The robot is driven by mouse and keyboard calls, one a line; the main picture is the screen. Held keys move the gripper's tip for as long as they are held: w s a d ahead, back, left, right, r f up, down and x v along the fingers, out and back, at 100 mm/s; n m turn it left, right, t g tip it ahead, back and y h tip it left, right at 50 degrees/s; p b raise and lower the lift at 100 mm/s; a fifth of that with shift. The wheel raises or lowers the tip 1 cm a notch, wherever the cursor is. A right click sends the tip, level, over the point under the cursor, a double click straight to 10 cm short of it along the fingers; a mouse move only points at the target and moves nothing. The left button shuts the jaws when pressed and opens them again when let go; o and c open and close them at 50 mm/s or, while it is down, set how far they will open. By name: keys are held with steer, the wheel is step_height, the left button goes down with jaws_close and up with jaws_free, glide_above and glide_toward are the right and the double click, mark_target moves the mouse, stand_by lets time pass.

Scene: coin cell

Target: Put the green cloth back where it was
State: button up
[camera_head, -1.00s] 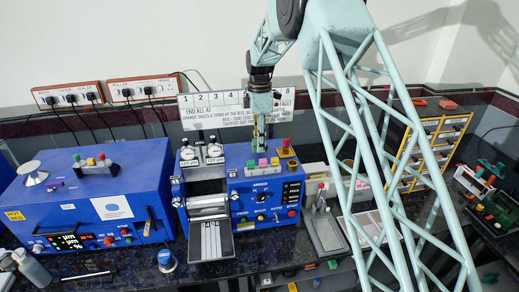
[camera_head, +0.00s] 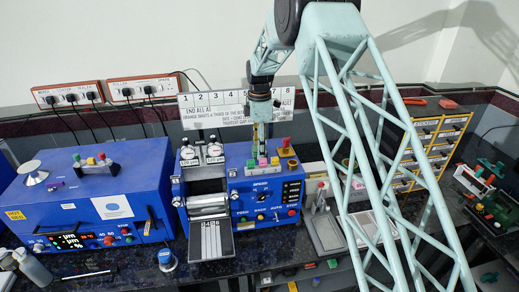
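My gripper (camera_head: 259,150) points down over the top of the blue roller machine (camera_head: 262,190), close to a row of small coloured pieces (camera_head: 262,162) on it. Its fingers are small and partly merge with what lies behind them, so I cannot tell whether they are open or holding anything. I cannot make out a green cloth for sure in this view.
A larger blue box machine (camera_head: 95,205) stands at left. Two dial gauges (camera_head: 214,150) and a sign board (camera_head: 205,112) are near the gripper. A yellow drawer rack (camera_head: 430,150) is at right. A knob (camera_head: 166,260) and bottles (camera_head: 32,265) sit in front.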

steer(key=shift+r, duration=0.1)
stand_by(0.3)
step_height(320, 180, up, 12)
steer(key=b, duration=0.1)
stand_by(0.7)
steer(key=shift+r, duration=0.1)
stand_by(0.8)
